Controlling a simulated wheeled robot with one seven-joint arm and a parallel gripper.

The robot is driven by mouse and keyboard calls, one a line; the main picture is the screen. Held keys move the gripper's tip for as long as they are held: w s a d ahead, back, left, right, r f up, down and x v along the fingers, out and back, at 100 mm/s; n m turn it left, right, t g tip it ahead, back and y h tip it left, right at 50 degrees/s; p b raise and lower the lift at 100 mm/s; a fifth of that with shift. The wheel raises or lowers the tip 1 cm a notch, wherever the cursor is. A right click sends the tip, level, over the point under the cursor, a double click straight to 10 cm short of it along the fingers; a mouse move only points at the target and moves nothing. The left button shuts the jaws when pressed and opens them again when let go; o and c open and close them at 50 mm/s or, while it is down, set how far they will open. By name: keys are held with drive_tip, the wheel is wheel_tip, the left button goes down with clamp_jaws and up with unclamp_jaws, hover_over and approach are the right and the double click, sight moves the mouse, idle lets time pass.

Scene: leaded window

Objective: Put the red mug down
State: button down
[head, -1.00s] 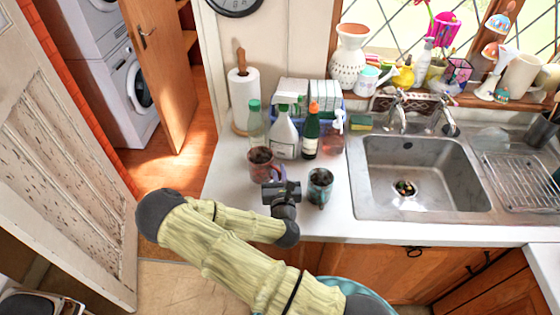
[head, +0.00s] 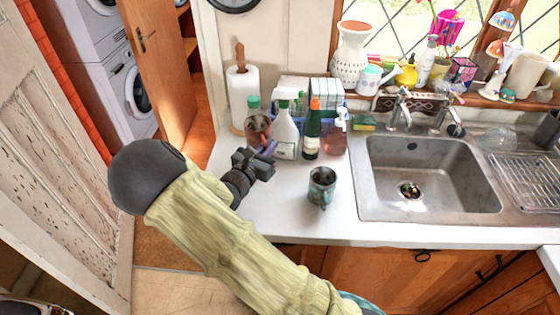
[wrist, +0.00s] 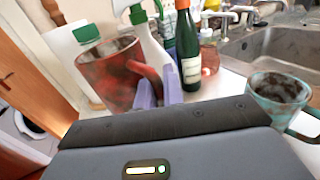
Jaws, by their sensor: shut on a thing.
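The red mug (head: 257,127) is dark red and mottled. It appears raised above the counter in the head view, in front of the green-capped bottle (head: 253,103). My gripper (head: 265,151) is shut on its handle. In the wrist view the red mug (wrist: 108,75) is large and close, roughly upright with a slight tilt, and the purple fingertips (wrist: 160,90) close around its handle. The mug's underside is hidden in the wrist view. The white counter (head: 285,215) lies below.
A teal mug (head: 321,184) stands on the counter to the right, before the sink (head: 430,175). Spray bottle (head: 286,135), dark green bottle (head: 312,130) and paper roll (head: 243,95) stand behind. The counter's front and left parts look clear.

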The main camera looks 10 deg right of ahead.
drive_tip(key=shift+f+p, duration=0.35)
drive_tip(key=shift+f, duration=2.5)
drive_tip(key=shift+f+p, duration=0.3)
drive_tip(key=shift+f, duration=1.85)
drive_tip(key=shift+d, duration=0.1)
drive_tip(key=shift+s, duration=0.1)
